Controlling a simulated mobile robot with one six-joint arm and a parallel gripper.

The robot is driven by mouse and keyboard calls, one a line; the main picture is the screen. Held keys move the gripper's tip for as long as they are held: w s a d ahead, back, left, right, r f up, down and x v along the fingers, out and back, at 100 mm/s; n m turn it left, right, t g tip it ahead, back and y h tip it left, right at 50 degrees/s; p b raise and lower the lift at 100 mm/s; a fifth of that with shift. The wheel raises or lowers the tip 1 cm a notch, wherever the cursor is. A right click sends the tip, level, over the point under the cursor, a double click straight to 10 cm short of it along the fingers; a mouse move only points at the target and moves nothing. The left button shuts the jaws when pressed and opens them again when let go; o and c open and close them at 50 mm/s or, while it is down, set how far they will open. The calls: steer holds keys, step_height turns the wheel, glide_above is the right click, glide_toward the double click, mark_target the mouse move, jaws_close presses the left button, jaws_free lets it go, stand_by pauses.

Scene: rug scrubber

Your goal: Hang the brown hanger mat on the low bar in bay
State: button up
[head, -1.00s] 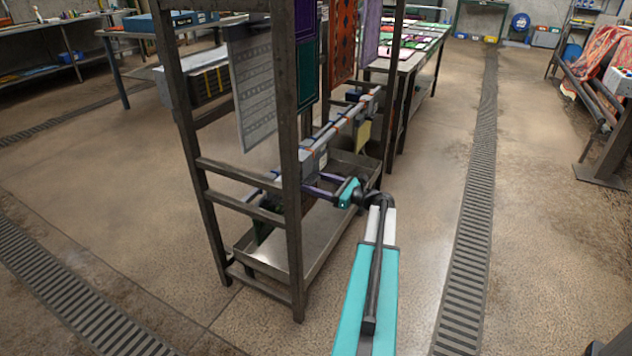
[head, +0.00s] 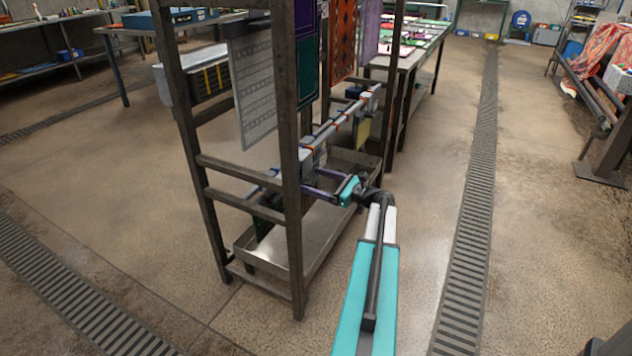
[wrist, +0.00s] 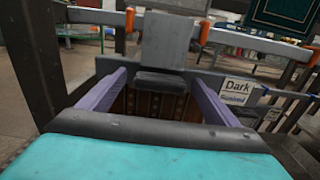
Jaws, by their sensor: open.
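The brown mat (wrist: 150,104), with a dark patterned face, hangs between and beyond my gripper's fingers in the wrist view. A dark grey piece (wrist: 160,82) is at its top, under a light grey block (wrist: 170,40) at the low bar (wrist: 245,40). I cannot tell how the block and bar join. My gripper (wrist: 160,79) is open, its purple fingers apart on either side of the mat. In the head view my gripper (head: 312,182) reaches into the rack at the low bar (head: 340,122); the mat is not clear there.
A sign reading "Dark" (wrist: 238,88) is right of my gripper. Dark rack posts (head: 289,180) stand close by, with a metal tray (head: 285,255) below. A grey mat (head: 254,90) hangs higher. Floor to the right of my arm (head: 425,220) is clear.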

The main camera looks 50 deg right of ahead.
steer(key=p+v, duration=0.2)
steer(key=v, duration=1.1)
steer(key=shift+s, duration=0.35)
